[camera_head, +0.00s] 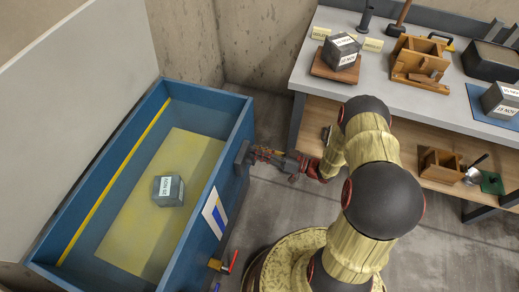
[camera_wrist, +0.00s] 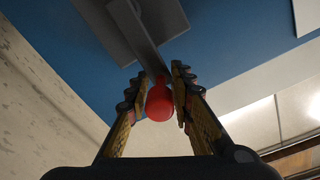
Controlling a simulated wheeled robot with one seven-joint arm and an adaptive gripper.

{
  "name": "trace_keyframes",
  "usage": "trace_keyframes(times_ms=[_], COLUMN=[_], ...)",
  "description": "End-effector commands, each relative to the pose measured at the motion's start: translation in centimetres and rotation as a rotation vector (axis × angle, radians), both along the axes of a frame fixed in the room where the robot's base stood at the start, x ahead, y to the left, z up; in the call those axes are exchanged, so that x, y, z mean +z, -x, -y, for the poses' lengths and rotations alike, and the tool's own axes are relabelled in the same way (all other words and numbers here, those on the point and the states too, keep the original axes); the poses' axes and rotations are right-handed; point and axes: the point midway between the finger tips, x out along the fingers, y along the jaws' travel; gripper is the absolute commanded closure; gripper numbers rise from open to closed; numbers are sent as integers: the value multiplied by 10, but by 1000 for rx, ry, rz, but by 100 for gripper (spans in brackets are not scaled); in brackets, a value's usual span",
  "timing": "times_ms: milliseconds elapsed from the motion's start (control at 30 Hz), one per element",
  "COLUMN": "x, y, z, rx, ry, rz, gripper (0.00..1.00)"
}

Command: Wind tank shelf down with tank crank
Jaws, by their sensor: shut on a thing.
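The blue tank (camera_head: 240,120) stands at the left with its top open. Inside it, the yellow shelf (camera_head: 135,225) bears a grey cube (camera_head: 168,191) with a white label. The tank crank is on the tank's right outer wall; in the wrist view its grey arm (camera_wrist: 138,32) ends in a red knob (camera_wrist: 160,101). My gripper (camera_head: 256,153) is at that wall in the head view. In the wrist view my gripper (camera_wrist: 171,92) has its fingers on both sides of the red knob, shut on it. The crank is mostly hidden in the head view.
A red-handled tap (camera_head: 232,262) and a white-and-blue plate (camera_head: 215,213) are on the same tank wall, nearer the bottom of the picture. A grey workbench (camera_head: 292,80) with labelled cubes, wooden moulds and tools stands at the right. Bare floor lies between tank and bench.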

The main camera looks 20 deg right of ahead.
Motion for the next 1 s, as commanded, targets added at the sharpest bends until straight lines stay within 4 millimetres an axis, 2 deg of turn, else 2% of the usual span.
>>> trace_keyframes(times_ms=[33, 100, 600, 633, 867, 1000], x=[-6, -6, -8, -8, -7, -5], y=[7, 8, 11, 11, 9, 7], z=[-5, -6, -7, -7, -7, -5], rx=[6, 6, 7, 7, 7, 4], ry=[3, 9, 19, 20, 20, 21], rz=[-6, 3, 9, 9, 12, 18], gripper=[100, 100, 100, 76, 63, 63])
